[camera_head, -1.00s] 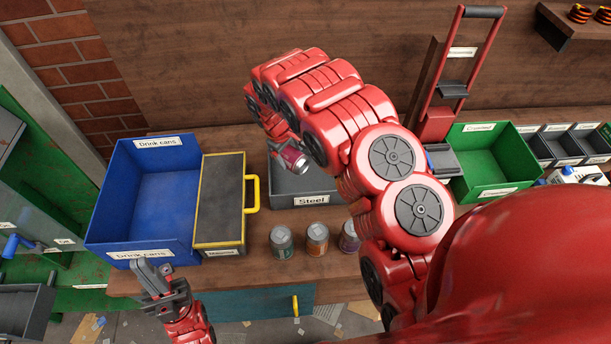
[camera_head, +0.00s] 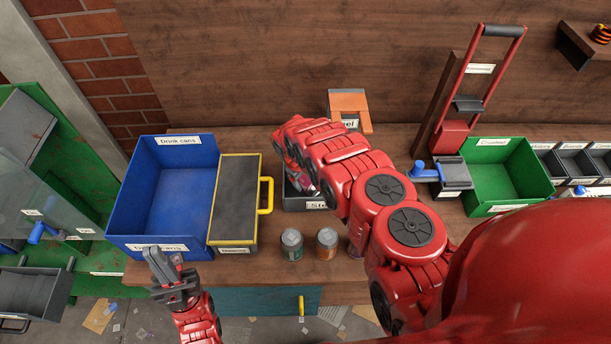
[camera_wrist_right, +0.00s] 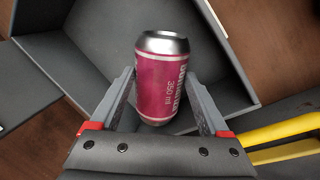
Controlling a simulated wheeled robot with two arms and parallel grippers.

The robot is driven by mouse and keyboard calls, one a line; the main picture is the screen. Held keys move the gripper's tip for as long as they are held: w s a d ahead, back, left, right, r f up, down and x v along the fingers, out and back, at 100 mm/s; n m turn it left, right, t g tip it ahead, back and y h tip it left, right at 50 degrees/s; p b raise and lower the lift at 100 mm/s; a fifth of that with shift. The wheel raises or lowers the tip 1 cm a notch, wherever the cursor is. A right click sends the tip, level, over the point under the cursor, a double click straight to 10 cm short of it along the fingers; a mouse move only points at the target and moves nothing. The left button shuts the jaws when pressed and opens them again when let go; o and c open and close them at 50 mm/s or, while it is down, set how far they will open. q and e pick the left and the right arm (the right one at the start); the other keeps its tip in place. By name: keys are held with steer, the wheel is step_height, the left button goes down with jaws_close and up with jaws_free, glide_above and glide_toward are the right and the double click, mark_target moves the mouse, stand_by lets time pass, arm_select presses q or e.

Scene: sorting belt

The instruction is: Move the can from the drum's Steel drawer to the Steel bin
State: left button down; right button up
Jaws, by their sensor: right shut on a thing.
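The pink can with a silver top (camera_wrist_right: 165,82) is between the fingers of my right gripper (camera_wrist_right: 162,105), which is shut on it. In the right wrist view the can is over the open dark grey bin (camera_wrist_right: 75,65). In the head view this is the Steel bin (camera_head: 296,203), mostly hidden behind my right arm. My left gripper (camera_head: 165,262) looks open and empty, in front of the blue bin. The green sorting machine (camera_head: 75,175) with a grey drawer (camera_head: 35,300) is at the far left; its drawer labels are unreadable.
The blue Drink cans bin (camera_head: 120,205) and a yellow-edged dark box (camera_head: 235,198) stand left of the Steel bin. Two cans (camera_head: 291,243) (camera_head: 327,243) stand in front of it. A green Crushed bin (camera_head: 500,178) and a red-handled press (camera_head: 455,135) are right.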

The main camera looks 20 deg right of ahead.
mark_target(305, 177)
steer(key=shift+w, duration=0.1)
steer(key=shift+f+b, duration=0.6)
steer(key=shift+f, duration=0.05)
steer(key=shift+r, duration=0.1)
steer(key=o, duration=1.2)
steer(key=shift+c, duration=0.2)
steer(key=shift+r+p, duration=0.7)
steer(key=shift+p, duration=0.05)
steer(key=shift+b, duration=0.3)
steer(key=b+v, duration=0.2)
steer(key=v, duration=0.3)
steer(key=shift+a+r, duration=0.1)
steer(key=shift+r, duration=0.2)
steer(key=p+v, duration=0.1)
steer(key=v, duration=0.5)
